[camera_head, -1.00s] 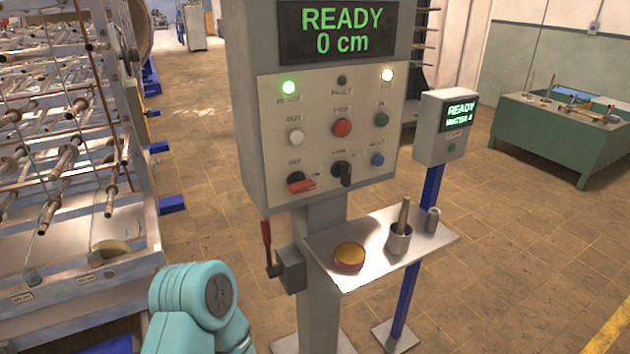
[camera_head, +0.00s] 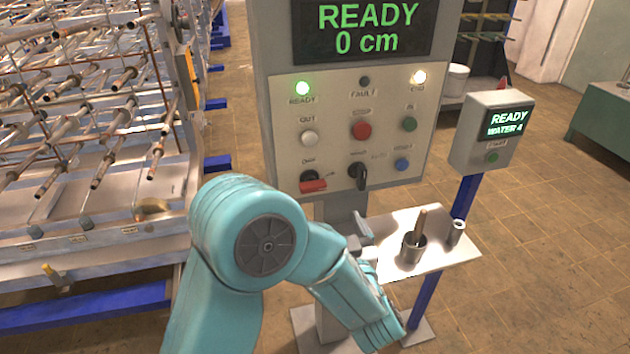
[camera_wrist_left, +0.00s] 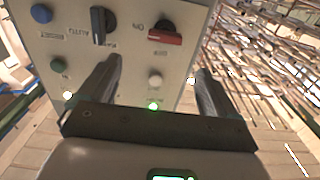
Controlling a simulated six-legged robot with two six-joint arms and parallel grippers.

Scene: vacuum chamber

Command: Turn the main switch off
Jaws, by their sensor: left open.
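The main switch (camera_head: 313,186) is a rotary switch with a red handle lying about level, at the lower left of the grey control panel (camera_head: 349,133). In the left wrist view, which is upside down, the red switch (camera_wrist_left: 166,36) is near the top. My left gripper (camera_head: 362,243) is partly visible below the panel, behind my teal arm. In the left wrist view, the left gripper (camera_wrist_left: 158,67) is open and empty, its two dark fingers pointing towards the panel, apart from the switch. My right gripper is not in view.
A black selector (camera_head: 358,176) sits just right of the main switch, with several buttons above. A shelf (camera_head: 453,252) with a pestle and mortar (camera_head: 414,247) juts out below the panel. A smaller control box (camera_head: 492,133) stands at the right, a tube rack (camera_head: 90,120) at the left.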

